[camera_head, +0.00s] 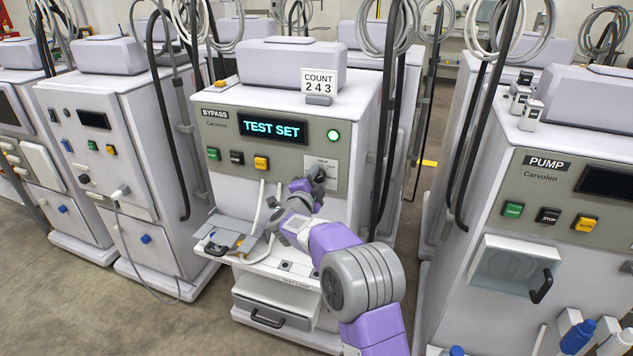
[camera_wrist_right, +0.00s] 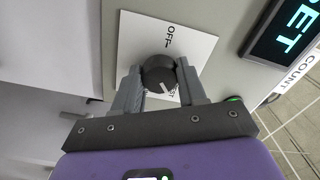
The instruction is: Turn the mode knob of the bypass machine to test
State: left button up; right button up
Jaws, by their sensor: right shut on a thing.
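The bypass machine (camera_head: 225,130) stands in the middle of the head view. Its screen (camera_head: 271,129) reads "TEST SET" and a round green lamp (camera_head: 333,135) is lit. My right gripper (camera_head: 316,178) reaches the white knob plate (camera_head: 330,162) on the panel's right side. In the wrist view the right gripper (camera_wrist_right: 160,82) is shut on the dark round mode knob (camera_wrist_right: 159,74), one finger on each side. The knob's white mark points toward a partly hidden label ending in "ST", away from "OFF". In the head view the gripper mostly hides the knob. My left gripper is out of view.
A pump machine (camera_head: 480,215) stands at the right and another machine (camera_head: 110,150) at the left. A "COUNT 243" sign (camera_head: 319,82) stands on the bypass machine. Below its panel are a shelf with a grey tray and hoses, and a drawer (camera_head: 270,315). Dark hoses hang beside the machine.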

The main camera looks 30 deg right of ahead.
jog(key=o, duration=1.1)
jog(key=shift+c, duration=0.2)
jog(key=p+v, duration=0.1)
jog(key=v, duration=0.6)
jog(key=shift+s+a, duration=0.2)
jog(key=shift+a, duration=0.05)
